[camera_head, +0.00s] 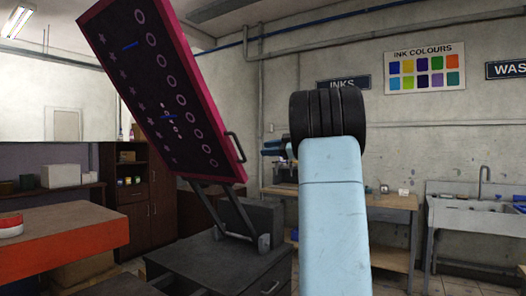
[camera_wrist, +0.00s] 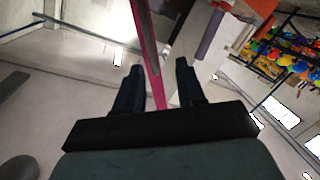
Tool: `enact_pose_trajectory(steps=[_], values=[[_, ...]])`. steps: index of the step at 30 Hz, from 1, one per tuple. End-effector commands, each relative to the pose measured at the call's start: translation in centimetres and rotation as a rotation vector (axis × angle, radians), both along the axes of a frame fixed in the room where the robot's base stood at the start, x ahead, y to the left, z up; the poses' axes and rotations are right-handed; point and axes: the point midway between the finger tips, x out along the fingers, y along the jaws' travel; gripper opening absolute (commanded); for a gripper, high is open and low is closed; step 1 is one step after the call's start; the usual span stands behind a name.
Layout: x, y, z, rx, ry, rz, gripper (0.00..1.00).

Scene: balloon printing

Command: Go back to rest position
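In the head view a dark printing screen (camera_head: 160,85) with a pink-red frame stands raised and steeply tilted. It has rows of circles, stars and other marks. A dark handle (camera_head: 237,146) sits on its right edge. My gripper (camera_head: 264,148) is just right of the handle, pointing left, partly hidden by my arm. In the wrist view my gripper (camera_wrist: 157,82) has its two dark fingers spread apart. The pink frame edge (camera_wrist: 147,45) shows in the gap between them, with space on both sides. I see nothing held. The handle is not clear in the wrist view.
The screen is hinged above a dark grey cabinet (camera_head: 190,265). A wooden bench (camera_head: 390,202) and a sink (camera_head: 475,210) stand along the back wall. Open air lies right of my arm.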

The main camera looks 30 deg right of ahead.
Motion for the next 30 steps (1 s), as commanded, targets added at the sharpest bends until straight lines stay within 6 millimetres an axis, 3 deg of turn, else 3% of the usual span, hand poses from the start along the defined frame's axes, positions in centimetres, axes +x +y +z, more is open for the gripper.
enact_pose_trajectory(steps=[18,23,30], values=[[-0.1,0.1,0.3,0.002,-0.009,-0.008,0.39],[0.2,1.9,2.8,0.024,-0.09,-0.097,0.39],[-0.8,5.2,7.5,0.119,-0.229,-0.386,0.39]])
